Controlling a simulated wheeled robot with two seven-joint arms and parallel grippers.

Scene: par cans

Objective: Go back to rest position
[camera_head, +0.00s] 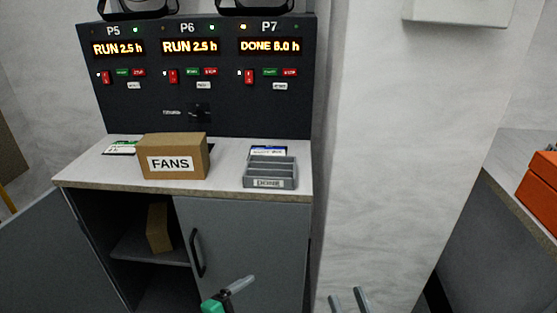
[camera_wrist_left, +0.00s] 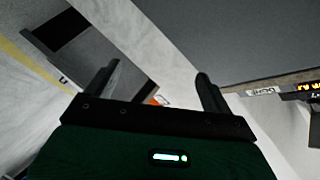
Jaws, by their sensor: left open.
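My left gripper (camera_head: 238,286) shows at the bottom of the head view, green with a dark grey finger, in front of the cabinet door. In the left wrist view my left gripper (camera_wrist_left: 153,82) has its two fingers wide apart with nothing between them. My right gripper (camera_head: 348,300) shows at the bottom edge of the head view, right of the cabinet. Its two grey fingers stand apart with nothing seen between them; the rest of it is out of frame.
A cabinet (camera_head: 245,245) has its left door open and a brown box (camera_head: 158,228) inside. On its top stand a FANS box (camera_head: 190,150) and a grey DONE tray (camera_head: 270,172). A control panel (camera_head: 200,105) rises behind. Orange boxes (camera_head: 540,187) sit at far right.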

